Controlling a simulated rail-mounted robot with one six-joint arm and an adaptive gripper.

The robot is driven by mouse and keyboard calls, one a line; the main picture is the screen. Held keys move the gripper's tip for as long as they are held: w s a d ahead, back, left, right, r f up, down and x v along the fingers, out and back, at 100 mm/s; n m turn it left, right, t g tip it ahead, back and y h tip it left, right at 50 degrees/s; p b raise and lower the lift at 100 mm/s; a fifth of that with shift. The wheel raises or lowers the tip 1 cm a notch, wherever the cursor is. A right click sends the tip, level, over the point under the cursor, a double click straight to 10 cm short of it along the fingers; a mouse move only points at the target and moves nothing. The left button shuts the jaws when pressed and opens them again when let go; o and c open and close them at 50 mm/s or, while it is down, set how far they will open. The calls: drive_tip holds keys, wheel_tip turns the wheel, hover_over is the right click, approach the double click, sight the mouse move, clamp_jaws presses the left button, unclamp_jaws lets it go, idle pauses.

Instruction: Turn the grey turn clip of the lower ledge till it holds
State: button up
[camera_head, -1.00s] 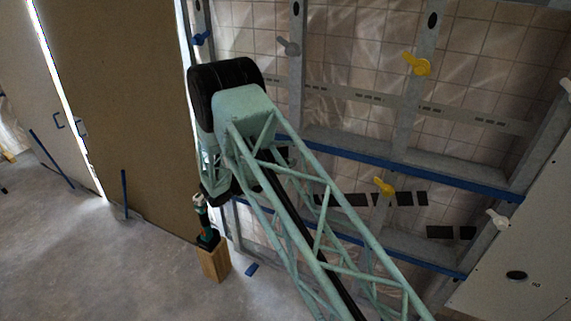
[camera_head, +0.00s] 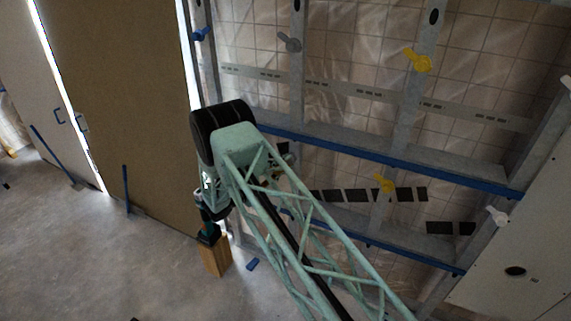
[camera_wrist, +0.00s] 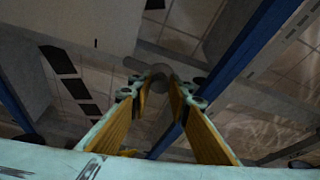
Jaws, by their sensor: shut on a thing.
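The grey turn clip (camera_wrist: 162,72) of the lower ledge shows in the wrist view as a dim round grey piece between the fingertips. My gripper (camera_wrist: 161,84), with yellow-lined fingers, is closed on it at the tips. How far the clip is turned is hard to tell. The blue-edged lower ledge (camera_head: 420,257) runs low across the frame in the head view; my arm hides its left part, the gripper and this clip. Another grey turn clip (camera_head: 289,42) sits higher on a stud.
Yellow clips (camera_head: 417,61) (camera_head: 385,183), a blue clip (camera_head: 200,34) and a white clip (camera_head: 497,216) sit on the frame. The blue-edged upper ledge (camera_head: 400,161) crosses above. A wooden block (camera_head: 216,257) with a green-black tool stands by the brown panel (camera_head: 120,100).

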drive_tip(key=shift+n+t, duration=0.3)
drive_tip(key=shift+n, duration=0.3)
drive_tip(key=o, duration=0.9)
drive_tip(key=shift+c, duration=0.2)
drive_tip(key=shift+s+a+f, duration=0.1)
drive_tip(key=v, duration=1.1)
drive_tip(key=shift+s+a, duration=0.25)
